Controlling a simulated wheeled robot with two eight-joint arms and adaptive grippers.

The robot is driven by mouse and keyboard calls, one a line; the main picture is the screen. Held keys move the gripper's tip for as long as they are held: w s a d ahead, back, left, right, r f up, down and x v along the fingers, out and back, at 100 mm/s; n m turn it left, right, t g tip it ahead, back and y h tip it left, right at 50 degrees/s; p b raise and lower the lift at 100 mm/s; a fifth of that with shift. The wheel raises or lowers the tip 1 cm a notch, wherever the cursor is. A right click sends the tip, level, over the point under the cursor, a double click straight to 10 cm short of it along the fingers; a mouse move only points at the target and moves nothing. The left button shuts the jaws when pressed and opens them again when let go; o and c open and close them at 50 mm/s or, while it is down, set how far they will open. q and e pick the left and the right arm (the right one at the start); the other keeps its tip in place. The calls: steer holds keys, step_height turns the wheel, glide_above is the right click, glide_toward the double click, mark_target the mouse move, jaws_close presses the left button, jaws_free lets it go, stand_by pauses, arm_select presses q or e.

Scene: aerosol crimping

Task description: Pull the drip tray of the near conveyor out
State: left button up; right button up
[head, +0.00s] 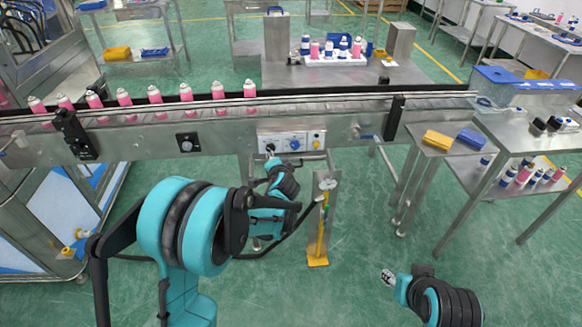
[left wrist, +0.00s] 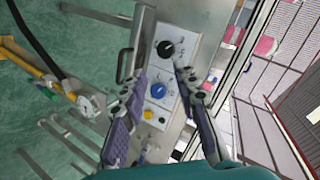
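The near conveyor (head: 225,137) crosses the head view with a row of pink cans on it. A metal edge with a bar-like handle shows beside the control panel in the left wrist view (left wrist: 129,62); it looks like the drip tray's front, though I cannot be sure. In the head view the tray is mostly hidden under the conveyor, behind my arm. My left gripper (head: 271,157) is at the panel's left lower edge. Its fingers stand apart and empty in the left wrist view (left wrist: 158,76), over the panel. My right gripper (head: 389,277) is low at the right, away from the conveyor; its fingers are unclear.
The control panel (head: 290,141) has knobs and a yellow button close to my left fingers. A post with a gauge and yellow foot (head: 318,258) stands just right of my left arm. Side tables (head: 452,138) stand at the right. The green floor in front is open.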

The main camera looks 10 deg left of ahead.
arm_select(q)
steer(key=w+d+f+m+t, duration=0.2)
steer(key=w+f+m, duration=0.15)
steer(key=f, duration=0.35)
steer(key=w+d+f+m+t, duration=0.1)
steer(key=w+d+f+m, duration=0.2)
steer(key=f, duration=0.4)
steer(key=shift+n, duration=0.35)
steer(key=b+x, duration=0.1)
steer(key=x, duration=0.8)
steer(key=shift+d+f+b, duration=0.1)
steer(key=shift+d+b, duration=0.1)
steer(key=shift+b, duration=0.2)
steer(key=shift+c, duration=0.4)
jaws_close()
